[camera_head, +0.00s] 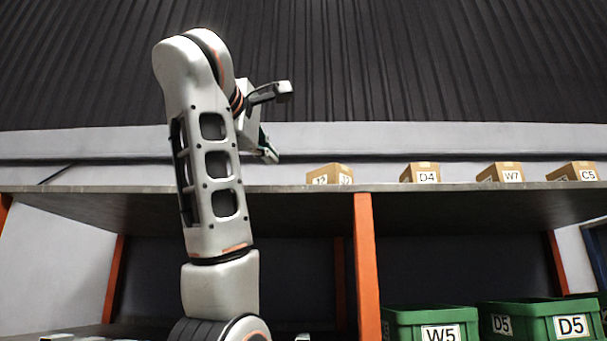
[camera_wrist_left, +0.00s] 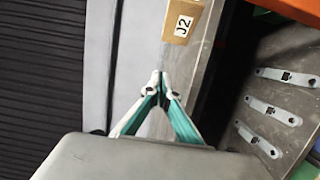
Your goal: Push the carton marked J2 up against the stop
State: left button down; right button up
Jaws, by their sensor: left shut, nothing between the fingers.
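The carton marked J2 (camera_head: 330,175) stands on the upper shelf board (camera_head: 300,188), at the left end of a row of cartons. In the left wrist view the J2 carton (camera_wrist_left: 183,20) is at the top, beyond the fingertips, with a gap between. My left gripper (camera_head: 270,155) is above the shelf, to the left of the carton, and touches nothing that I can see. In the left wrist view its fingertips (camera_wrist_left: 160,78) are together and empty. I cannot make out the stop in either view. My right gripper is not in view.
Cartons D4 (camera_head: 420,173), W7 (camera_head: 500,173) and C5 (camera_head: 573,172) stand to the right of J2. Green bins W5 (camera_head: 430,318) and D5 (camera_head: 535,318) are below. An orange upright (camera_head: 366,265) supports the shelf. Metal brackets (camera_wrist_left: 270,110) lie lower down.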

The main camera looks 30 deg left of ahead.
pick_arm(q)
jog(key=p+x, duration=0.4)
jog(key=x, duration=0.5)
jog(key=shift+r, duration=0.1)
jog(key=d, duration=0.1)
jog(key=w+d+p, duration=0.1)
jog(key=d, duration=0.1)
jog(key=shift+w, duration=0.3)
jog(key=shift+w+d, duration=0.1)
jog(key=shift+d, duration=0.05)
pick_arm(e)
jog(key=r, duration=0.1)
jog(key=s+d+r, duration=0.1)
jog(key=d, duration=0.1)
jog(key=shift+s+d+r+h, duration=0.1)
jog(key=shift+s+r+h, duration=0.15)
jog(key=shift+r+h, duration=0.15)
